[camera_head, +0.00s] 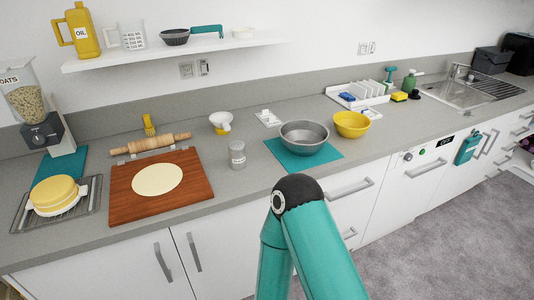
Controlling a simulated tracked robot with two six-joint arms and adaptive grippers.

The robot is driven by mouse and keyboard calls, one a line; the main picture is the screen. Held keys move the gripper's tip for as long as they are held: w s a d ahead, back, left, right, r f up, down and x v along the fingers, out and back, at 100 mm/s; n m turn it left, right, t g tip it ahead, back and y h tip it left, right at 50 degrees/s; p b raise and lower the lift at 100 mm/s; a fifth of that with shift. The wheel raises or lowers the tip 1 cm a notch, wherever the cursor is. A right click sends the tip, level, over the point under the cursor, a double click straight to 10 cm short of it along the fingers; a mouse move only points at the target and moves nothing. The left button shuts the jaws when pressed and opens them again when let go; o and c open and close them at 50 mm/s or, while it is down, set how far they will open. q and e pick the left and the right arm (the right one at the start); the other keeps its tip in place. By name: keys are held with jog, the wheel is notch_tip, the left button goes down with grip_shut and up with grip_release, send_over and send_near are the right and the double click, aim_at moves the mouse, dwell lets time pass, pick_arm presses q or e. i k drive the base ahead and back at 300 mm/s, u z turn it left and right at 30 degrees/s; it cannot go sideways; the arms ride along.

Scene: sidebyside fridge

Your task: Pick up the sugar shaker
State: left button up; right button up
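The sugar shaker appears to be the small grey cylinder with a pale label (237,154). It stands upright on the grey counter, between the wooden board (192,202) and the teal mat (287,160). A teal arm link of mine with a dark joint rises from the bottom middle, in front of the counter edge and apart from the shaker. Neither of my grippers is in view.
A metal bowl (304,135) stands on the teal mat right of the shaker, beside a yellow bowl (351,124). A white cup-like item (221,122) stands behind the shaker. Dough (157,179) lies on the board. Counter in front of the shaker is clear.

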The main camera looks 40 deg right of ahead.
aim_at(236, 149)
jog(key=u, duration=1.8)
jog(key=i, duration=0.1)
jog(key=z, duration=2.8)
